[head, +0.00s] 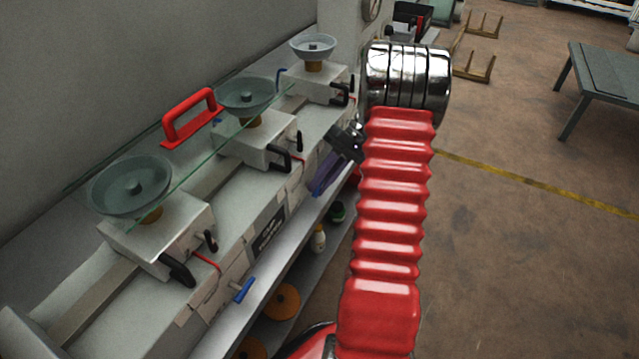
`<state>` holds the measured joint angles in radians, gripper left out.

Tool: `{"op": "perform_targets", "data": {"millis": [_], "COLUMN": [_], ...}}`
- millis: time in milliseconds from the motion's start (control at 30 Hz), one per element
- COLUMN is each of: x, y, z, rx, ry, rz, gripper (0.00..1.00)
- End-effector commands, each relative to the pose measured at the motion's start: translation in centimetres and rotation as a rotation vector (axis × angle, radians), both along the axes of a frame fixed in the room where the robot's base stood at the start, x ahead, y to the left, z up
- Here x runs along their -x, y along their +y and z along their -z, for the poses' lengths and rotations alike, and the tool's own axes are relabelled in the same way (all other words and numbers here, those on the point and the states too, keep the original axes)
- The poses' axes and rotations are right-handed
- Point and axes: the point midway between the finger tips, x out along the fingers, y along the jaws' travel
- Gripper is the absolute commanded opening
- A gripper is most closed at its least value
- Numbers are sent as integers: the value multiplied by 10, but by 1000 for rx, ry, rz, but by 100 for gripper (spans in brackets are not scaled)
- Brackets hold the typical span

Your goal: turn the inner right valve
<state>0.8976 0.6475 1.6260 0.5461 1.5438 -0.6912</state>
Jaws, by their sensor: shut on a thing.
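My gripper (319,186) is dark with purplish-blue fingers and reaches from the end of my red arm to the front face of the bench, right of the middle. Its fingers are closed at the bench front, where the inner right valve is hidden behind them, so I cannot see the valve's angle. Another valve, with a blue handle (243,290), sticks out of the bench front lower left, apart from my gripper.
Several white units with round bowls (131,186) and black levers stand on the bench (218,268). A shelf below holds bottles (318,239) and orange discs. Open floor lies right, before a dark table (607,72).

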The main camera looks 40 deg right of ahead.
Motion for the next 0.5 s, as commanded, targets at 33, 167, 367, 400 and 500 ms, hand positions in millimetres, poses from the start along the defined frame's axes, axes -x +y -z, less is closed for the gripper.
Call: {"op": "perform_targets", "data": {"millis": [33, 167, 367, 400, 500], "x": [0, 0, 0, -1, 0], "y": [-2, -3, -3, -3, -3], "z": [6, 8, 11, 11, 13], "rx": [-33, -131, -279, -306, -371], "ry": [16, 52, 105, 115, 139], "rz": [3, 2, 2, 2, 2], "gripper": [0, 0, 0, 0, 0]}}
